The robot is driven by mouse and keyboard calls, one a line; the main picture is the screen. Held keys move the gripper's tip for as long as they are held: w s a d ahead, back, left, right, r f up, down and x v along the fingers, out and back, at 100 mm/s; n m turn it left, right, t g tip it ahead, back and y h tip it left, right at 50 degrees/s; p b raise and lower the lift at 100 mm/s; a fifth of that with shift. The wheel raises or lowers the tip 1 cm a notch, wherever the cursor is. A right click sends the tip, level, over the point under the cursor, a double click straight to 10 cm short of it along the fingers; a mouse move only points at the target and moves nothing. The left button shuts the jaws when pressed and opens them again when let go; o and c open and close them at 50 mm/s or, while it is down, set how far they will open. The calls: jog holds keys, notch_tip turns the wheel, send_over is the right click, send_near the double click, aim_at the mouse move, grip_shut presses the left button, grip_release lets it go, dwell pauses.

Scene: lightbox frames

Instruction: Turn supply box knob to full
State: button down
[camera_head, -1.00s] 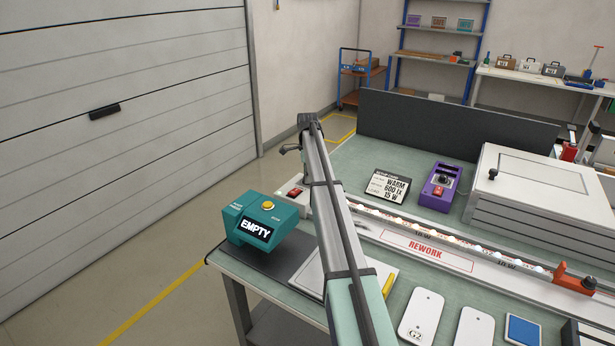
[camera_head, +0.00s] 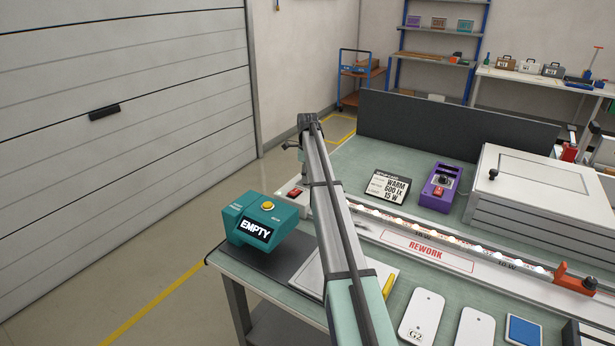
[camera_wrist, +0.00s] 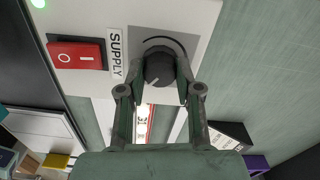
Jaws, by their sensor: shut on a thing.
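In the wrist view, the white supply box (camera_wrist: 187,15) carries a "SUPPLY" label and a round dark knob (camera_wrist: 158,68) with a white pointer line. A curved mark that thickens along its length arches over the knob; the pointer slants to the lower left. My gripper (camera_wrist: 160,82) is shut on the knob, one finger at each side. In the head view, my arm hides the knob and gripper; the box's red switch (camera_head: 295,192) shows beside the arm.
A teal box (camera_head: 262,222) reading "EMPTY" with a yellow button stands at the bench's left end. A purple unit (camera_head: 438,190) and a card reading "WARM 600 lx 15 W" (camera_head: 388,187) stand to the right. A lit strip (camera_head: 450,235) crosses the bench.

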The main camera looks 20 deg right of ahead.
jog(key=shift+s+f, duration=0.1)
jog(key=c, duration=0.8)
grip_release()
notch_tip(320, 180, up, 12)
jog(key=shift+r, duration=0.1)
